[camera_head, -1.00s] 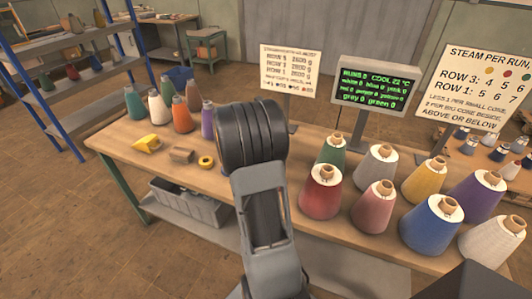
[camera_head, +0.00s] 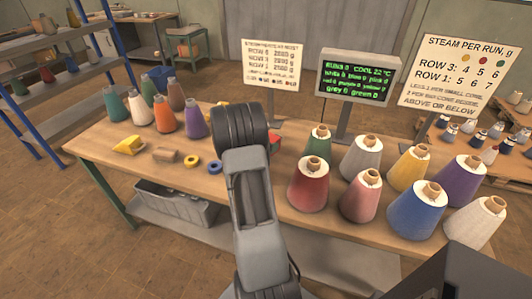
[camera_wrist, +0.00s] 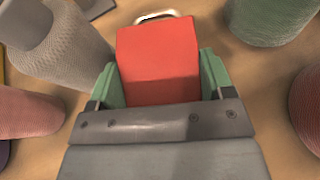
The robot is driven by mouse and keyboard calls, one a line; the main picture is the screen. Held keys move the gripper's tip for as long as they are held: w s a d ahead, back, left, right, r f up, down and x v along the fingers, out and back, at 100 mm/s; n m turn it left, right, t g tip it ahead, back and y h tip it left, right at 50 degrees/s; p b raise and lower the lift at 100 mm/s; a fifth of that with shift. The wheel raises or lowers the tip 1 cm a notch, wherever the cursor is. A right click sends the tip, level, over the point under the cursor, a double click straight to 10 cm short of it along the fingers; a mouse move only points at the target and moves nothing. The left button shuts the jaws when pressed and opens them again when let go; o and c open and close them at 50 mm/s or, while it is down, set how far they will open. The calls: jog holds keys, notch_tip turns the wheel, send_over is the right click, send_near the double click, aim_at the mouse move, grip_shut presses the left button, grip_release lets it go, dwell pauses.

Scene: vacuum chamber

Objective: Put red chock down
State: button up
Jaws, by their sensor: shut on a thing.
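The red chock (camera_wrist: 158,62) fills the upper middle of the wrist view, a red block with a pale metal loop at its far end. My gripper (camera_wrist: 158,84) is shut on it, one green finger against each side. In the head view a small piece of the red chock (camera_head: 274,143) shows to the right of my arm, low over or at the bench (camera_head: 240,183). My arm hides the rest of it and the fingers there. I cannot tell whether the chock touches the bench.
Red (camera_head: 308,185), green (camera_head: 318,142) and other yarn cones crowd the right. A yellow block (camera_head: 129,145), a brown piece (camera_head: 164,155), a yellow ring (camera_head: 192,161) and a blue ring (camera_head: 214,167) lie left. A display (camera_head: 358,80) and signs stand behind.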

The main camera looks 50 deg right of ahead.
jog(key=shift+f, duration=2.2)
jog(key=shift+f, duration=0.15)
jog(key=o, duration=0.9)
